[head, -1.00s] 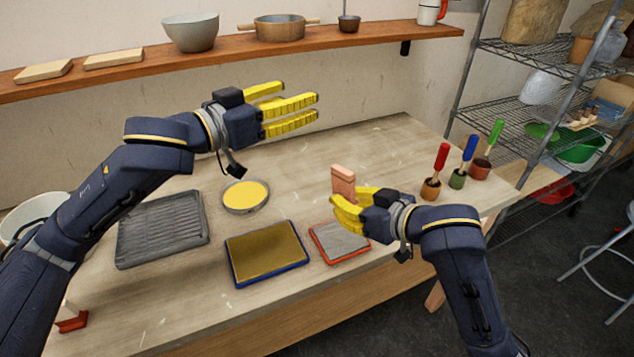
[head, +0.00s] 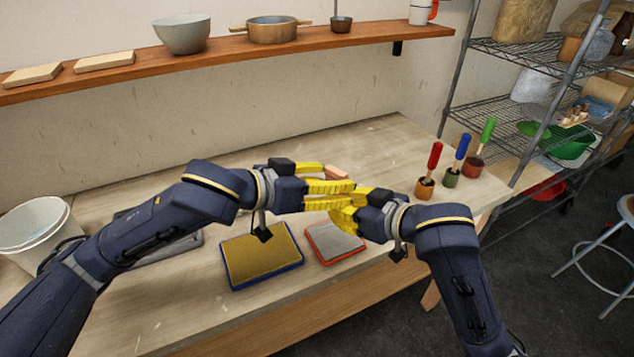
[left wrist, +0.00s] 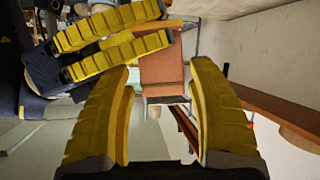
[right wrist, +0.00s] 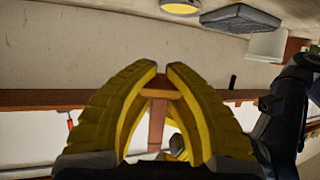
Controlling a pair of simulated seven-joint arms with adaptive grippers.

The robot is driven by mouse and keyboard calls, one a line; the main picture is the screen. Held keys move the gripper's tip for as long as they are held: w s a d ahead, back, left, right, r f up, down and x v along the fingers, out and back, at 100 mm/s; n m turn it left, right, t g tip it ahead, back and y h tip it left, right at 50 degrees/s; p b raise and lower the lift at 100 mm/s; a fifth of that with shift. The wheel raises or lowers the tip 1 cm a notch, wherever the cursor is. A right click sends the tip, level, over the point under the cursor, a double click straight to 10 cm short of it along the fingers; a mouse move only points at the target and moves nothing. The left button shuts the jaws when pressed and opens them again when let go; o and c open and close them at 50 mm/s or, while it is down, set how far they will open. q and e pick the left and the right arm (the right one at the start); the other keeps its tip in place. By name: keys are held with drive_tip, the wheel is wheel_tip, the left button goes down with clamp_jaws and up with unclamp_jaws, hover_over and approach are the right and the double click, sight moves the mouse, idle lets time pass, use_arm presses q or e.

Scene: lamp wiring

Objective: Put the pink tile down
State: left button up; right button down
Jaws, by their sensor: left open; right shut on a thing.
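The pink tile (head: 337,172) is held up above the table, mostly hidden behind my yellow fingers in the head view. My right gripper (head: 340,208) is shut on it. In the right wrist view the tile (right wrist: 157,125) shows between and beyond the fingertips (right wrist: 160,80). My left gripper (head: 338,188) is open, with its fingers close by the tile and the right fingers. In the left wrist view the tile (left wrist: 162,75) stands just ahead of the open left fingers (left wrist: 165,75), and the right gripper's fingers (left wrist: 115,42) hold it from the upper left. I cannot tell whether the left fingers touch it.
On the table below are a yellow pad with a blue rim (head: 262,258) and a grey pad with a red rim (head: 335,242). A dark ribbed tray (head: 180,246) is partly behind my left arm. Handled tools in small pots (head: 425,188) stand at the right.

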use_arm(q)
drive_tip(key=shift+x, duration=1.5)
drive_tip(key=shift+c, duration=0.5)
drive_tip(key=shift+s, duration=0.1)
drive_tip(key=c, duration=0.9)
drive_tip(key=shift+c, duration=0.5)
use_arm(e)
drive_tip(key=c, duration=1.4)
unclamp_jaws()
